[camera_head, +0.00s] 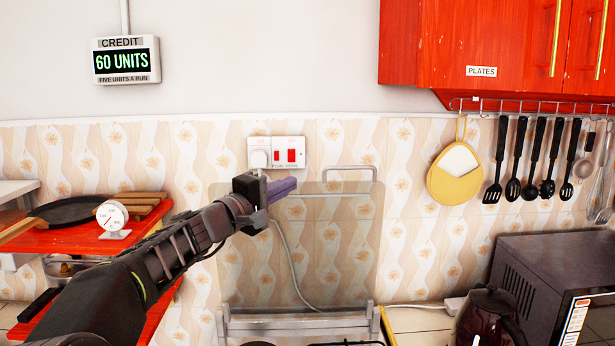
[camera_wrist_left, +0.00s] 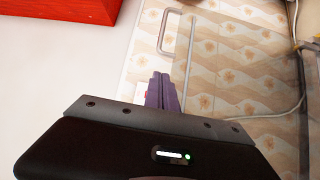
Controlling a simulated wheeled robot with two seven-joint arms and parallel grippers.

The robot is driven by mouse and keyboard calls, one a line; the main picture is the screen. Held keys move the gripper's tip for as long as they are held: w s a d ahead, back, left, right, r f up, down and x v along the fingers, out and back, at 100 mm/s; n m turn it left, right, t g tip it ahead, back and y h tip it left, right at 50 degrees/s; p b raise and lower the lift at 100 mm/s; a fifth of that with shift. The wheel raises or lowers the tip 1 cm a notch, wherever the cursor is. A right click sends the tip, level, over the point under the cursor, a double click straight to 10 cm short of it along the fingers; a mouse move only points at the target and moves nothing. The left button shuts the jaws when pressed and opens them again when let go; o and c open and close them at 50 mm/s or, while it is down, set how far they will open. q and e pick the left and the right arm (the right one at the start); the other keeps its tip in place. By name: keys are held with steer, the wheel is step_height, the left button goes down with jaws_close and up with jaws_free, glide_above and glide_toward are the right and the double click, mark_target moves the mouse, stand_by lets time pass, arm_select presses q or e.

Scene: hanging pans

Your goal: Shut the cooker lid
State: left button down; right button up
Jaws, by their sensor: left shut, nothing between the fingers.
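The cooker lid (camera_head: 340,245) is a clear glass panel standing upright against the tiled wall, with a metal bar handle (camera_head: 350,170) along its top edge. The cooker (camera_head: 300,320) shows only its back edge at the bottom of the head view. My left gripper (camera_head: 284,189) is shut and empty, near the lid's upper left part; I cannot tell if it touches the glass. In the left wrist view its purple fingers (camera_wrist_left: 161,92) are together, with the lid's handle (camera_wrist_left: 170,32) beyond them. My right gripper is not in view.
A red shelf (camera_head: 90,236) with a dark pan (camera_head: 70,211) and a dial scale (camera_head: 112,218) stands at left. A microwave (camera_head: 550,270) and a dark kettle (camera_head: 487,315) stand at right. A yellow pot holder (camera_head: 455,175) and utensils hang from a rail.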

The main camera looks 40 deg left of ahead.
arm_select(q)
steer(key=r+p, duration=0.1)
steer(key=p, duration=0.4)
glide_above(313, 194)
steer(key=s, duration=0.1)
steer(key=shift+w, duration=0.45)
